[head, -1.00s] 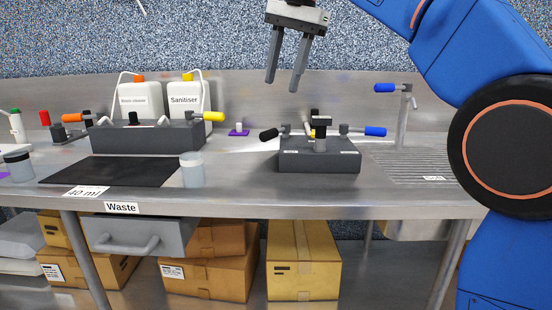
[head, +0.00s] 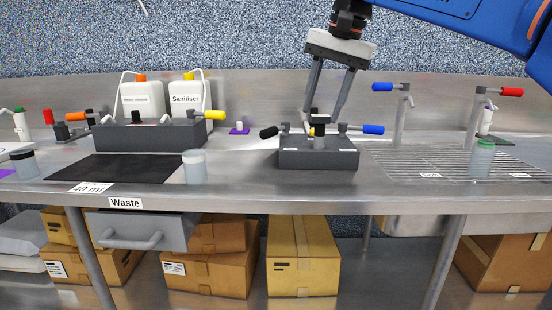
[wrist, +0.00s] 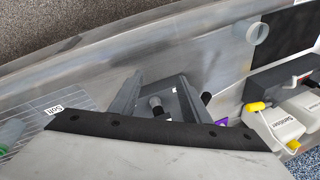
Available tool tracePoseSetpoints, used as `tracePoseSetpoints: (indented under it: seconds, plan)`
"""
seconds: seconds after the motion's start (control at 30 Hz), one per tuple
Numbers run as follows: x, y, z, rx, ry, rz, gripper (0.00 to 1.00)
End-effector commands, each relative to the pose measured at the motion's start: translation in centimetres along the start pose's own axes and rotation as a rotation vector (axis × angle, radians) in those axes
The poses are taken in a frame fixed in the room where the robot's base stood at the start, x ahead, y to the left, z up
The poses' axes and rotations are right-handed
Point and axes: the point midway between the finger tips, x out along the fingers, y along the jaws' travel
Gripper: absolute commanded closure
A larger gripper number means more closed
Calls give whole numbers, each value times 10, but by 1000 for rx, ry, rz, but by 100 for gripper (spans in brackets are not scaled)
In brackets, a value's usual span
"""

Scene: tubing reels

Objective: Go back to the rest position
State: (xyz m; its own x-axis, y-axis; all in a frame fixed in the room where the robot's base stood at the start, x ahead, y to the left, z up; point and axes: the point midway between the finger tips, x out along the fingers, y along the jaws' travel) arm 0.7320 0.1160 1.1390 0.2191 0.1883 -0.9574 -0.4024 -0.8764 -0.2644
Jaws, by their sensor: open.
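My gripper (head: 323,108) hangs from the upper middle of the head view, its two long grey fingers apart with nothing between them. The fingertips overlap the top of a dark grey block (head: 318,158) with black and blue handles; I cannot tell from this view whether they touch it. In the wrist view my gripper (wrist: 150,97) has its fingers spread, with the dark block (wrist: 168,90) and its black knobs showing between and beyond them.
The steel bench (head: 235,195) carries bottles (head: 188,100), a long dark block (head: 150,135), a clear cup (head: 194,168) and a black mat (head: 115,168) at left. At right, two taps (head: 402,115) rise by a drain grid (head: 430,160) with a green-lidded jar (head: 482,158). Boxes stand below.

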Motion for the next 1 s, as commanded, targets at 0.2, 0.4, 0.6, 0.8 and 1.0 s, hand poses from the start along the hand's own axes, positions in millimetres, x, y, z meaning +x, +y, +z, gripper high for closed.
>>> tracePoseSetpoints:
  seconds: [0.2, 0.4, 0.6, 0.8, 1.0]
  plan:
    - [35, 76, 19, -83, 53, 9, 57]
    - [77, 144, 44, -168, 101, 27, 57]
    - [127, 212, 77, -258, 145, 52, 57]
    - [186, 279, 117, -353, 185, 88, 57]
    - [242, 333, 155, -437, 216, 121, 57]
